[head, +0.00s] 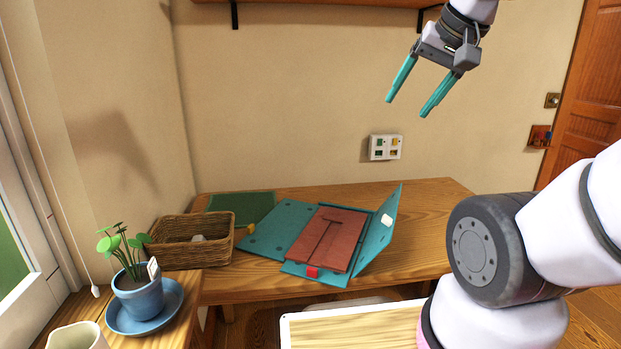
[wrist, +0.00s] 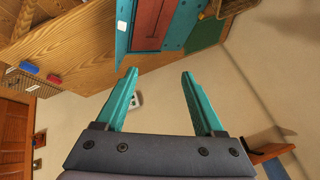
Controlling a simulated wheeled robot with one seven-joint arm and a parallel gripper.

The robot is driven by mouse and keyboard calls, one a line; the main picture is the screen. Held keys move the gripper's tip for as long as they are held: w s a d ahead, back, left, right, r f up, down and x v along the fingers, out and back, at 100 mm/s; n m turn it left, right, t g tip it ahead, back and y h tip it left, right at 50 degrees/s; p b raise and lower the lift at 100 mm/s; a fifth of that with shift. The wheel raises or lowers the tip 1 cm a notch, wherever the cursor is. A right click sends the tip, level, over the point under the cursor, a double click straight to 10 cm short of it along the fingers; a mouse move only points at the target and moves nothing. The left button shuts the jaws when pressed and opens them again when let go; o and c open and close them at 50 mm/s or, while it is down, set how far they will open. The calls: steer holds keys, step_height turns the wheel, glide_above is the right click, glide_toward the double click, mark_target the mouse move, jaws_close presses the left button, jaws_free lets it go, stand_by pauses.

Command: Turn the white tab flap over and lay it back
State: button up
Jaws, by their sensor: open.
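The teal folding board (head: 263,238) lies on the wooden table with a red-brown garment (head: 325,240) on its middle. Its right flap (head: 382,232) is tilted up and carries a white tab (head: 387,220). Its left panel lies flat. A red tab (head: 312,272) is at the front edge. In the wrist view the flap (wrist: 122,45) and its white tab (wrist: 122,27) show at the top. My gripper (head: 408,107) is open and empty, high above the table and well apart from the board. Its teal fingers also show in the wrist view (wrist: 160,75).
A wicker basket (head: 185,255) stands left of the board, in front of a dark green mat (head: 240,206). A potted plant (head: 138,292) on a blue saucer stands front left. A switch plate (head: 385,148) is on the wall, and a shelf (head: 330,3) is above.

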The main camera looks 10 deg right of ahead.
steer(key=n+g+h, duration=0.6)
steer(key=n+g, duration=0.3)
steer(key=n, duration=0.8)
glide_above(386, 217)
steer(key=w+a, duration=0.2)
steer(key=a, duration=0.2)
step_height(386, 217, down, 25)
steer(key=x, duration=0.9)
steer(key=shift+s+d+f, duration=0.15)
steer(key=shift+s+f, duration=0.05)
steer(key=shift+f, duration=0.1)
steer(key=shift+c, duration=0.3)
jaws_close()
